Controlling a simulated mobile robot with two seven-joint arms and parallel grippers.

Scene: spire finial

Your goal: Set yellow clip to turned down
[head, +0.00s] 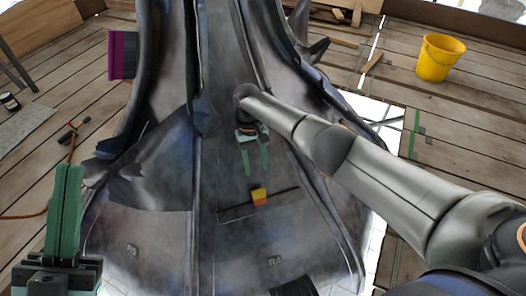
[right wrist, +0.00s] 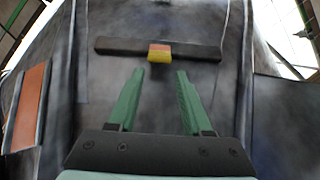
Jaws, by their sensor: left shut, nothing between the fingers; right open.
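The yellow clip (head: 259,193) sits on a dark bar (head: 232,214) across the grey metal panel. It shows a yellow part and an orange-red part. In the head view the yellow part is above; in the right wrist view the clip (right wrist: 159,53) has its red part above and its yellow part below. My right gripper (head: 255,171) is open and empty, its fingers pointing at the clip, with a small gap left to it. In the right wrist view its fingertips (right wrist: 160,72) lie either side of the clip's line. My left gripper (head: 68,168) is shut and empty at lower left, far from the clip.
The tall grey spire (head: 215,120) has ridges and curled projecting edges beside the panel. Panel labels read R4 and R5. A purple piece (head: 122,54) hangs at upper left. A yellow bucket (head: 437,58) stands on the plank floor at right.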

